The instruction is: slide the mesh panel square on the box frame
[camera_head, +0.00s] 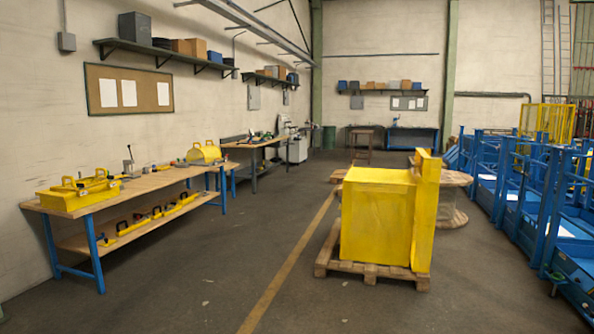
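A yellow mesh panel or cage (547,122) stands at the far right, behind and above the blue machinery; its lower part is hidden. I cannot tell whether it is the task's panel. A large yellow box (378,222) with solid sides sits on a wooden pallet (345,268) right of centre. A tall yellow upright piece (426,210) stands against its right side. I cannot tell whether this box is the box frame. My gripper is not in view.
A workbench (140,189) with yellow parts stands along the left wall. Blue machinery (490,180) fills the right side. A wooden cable reel (452,200) stands behind the box. The floor (240,270) between bench and pallet is clear, with a yellow line.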

